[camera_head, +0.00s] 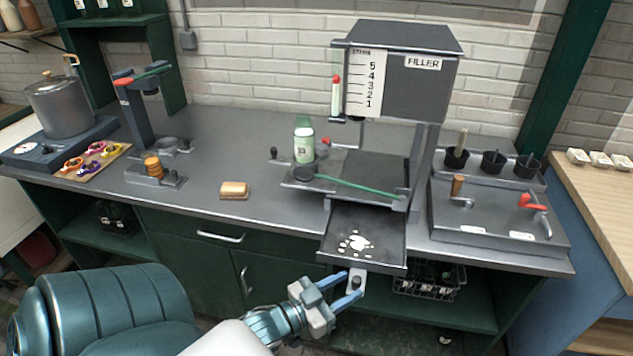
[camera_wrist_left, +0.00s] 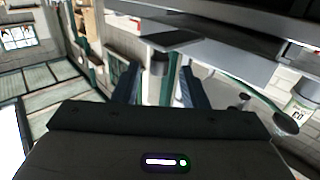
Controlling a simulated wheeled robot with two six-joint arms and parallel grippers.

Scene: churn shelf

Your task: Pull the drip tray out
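The dark drip tray (camera_head: 378,228) sticks out from under the filler (camera_head: 405,80), past the front edge of the counter. A pale splash mark with small dots shows on it. A light tab with a dark knob (camera_head: 356,282) hangs at its front. My left gripper (camera_head: 352,284) is at this tab, its blue fingers on either side of the knob. In the left wrist view, the knob (camera_wrist_left: 160,63) stands between the two fingers, which look apart with some gap; contact is unclear. My right gripper is not in view.
A green-capped bottle (camera_head: 303,142) stands on the filler's side platform. A sponge-like block (camera_head: 234,190) lies on the counter (camera_head: 205,175). A crank unit (camera_head: 490,215) is on the right. A wire basket (camera_head: 430,281) sits on the shelf below the tray.

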